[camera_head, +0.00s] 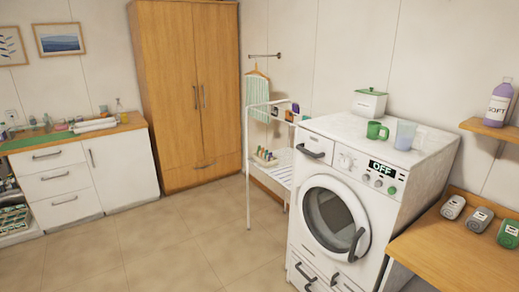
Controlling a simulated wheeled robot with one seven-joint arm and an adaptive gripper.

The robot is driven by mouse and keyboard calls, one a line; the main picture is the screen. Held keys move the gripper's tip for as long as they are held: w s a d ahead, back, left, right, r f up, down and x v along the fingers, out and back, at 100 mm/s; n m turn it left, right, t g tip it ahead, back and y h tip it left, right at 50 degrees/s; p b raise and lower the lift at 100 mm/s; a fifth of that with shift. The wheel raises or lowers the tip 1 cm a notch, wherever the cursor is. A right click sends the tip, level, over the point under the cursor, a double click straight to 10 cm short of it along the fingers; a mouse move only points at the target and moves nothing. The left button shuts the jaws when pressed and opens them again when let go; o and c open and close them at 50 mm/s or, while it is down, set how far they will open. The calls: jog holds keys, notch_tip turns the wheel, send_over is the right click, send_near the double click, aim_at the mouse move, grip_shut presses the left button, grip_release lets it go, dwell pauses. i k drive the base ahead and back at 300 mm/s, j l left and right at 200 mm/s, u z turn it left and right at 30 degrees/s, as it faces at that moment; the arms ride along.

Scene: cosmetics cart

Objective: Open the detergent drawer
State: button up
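A white washing machine (380,215) stands right of the middle. Its detergent drawer (318,142) is at the upper left of the front panel, with a dark bar handle (311,152). The drawer looks shut, flush with the front as far as I can tell. To its right are knobs, a green button and a display (382,168) reading "OFF". The round door (335,218) below looks shut. My gripper is not in view.
A green mug (377,131), a clear bluish cup (405,135) and a white canister (369,103) stand on the machine's top. A white rack (248,170) stands left of it. A wooden counter (455,250) is at right. The tiled floor (170,250) in front is clear.

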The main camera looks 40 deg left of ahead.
aim_at(316, 146)
jog(key=u, duration=1.1)
jog(key=i+l+u, duration=0.1)
jog(key=i, duration=0.9)
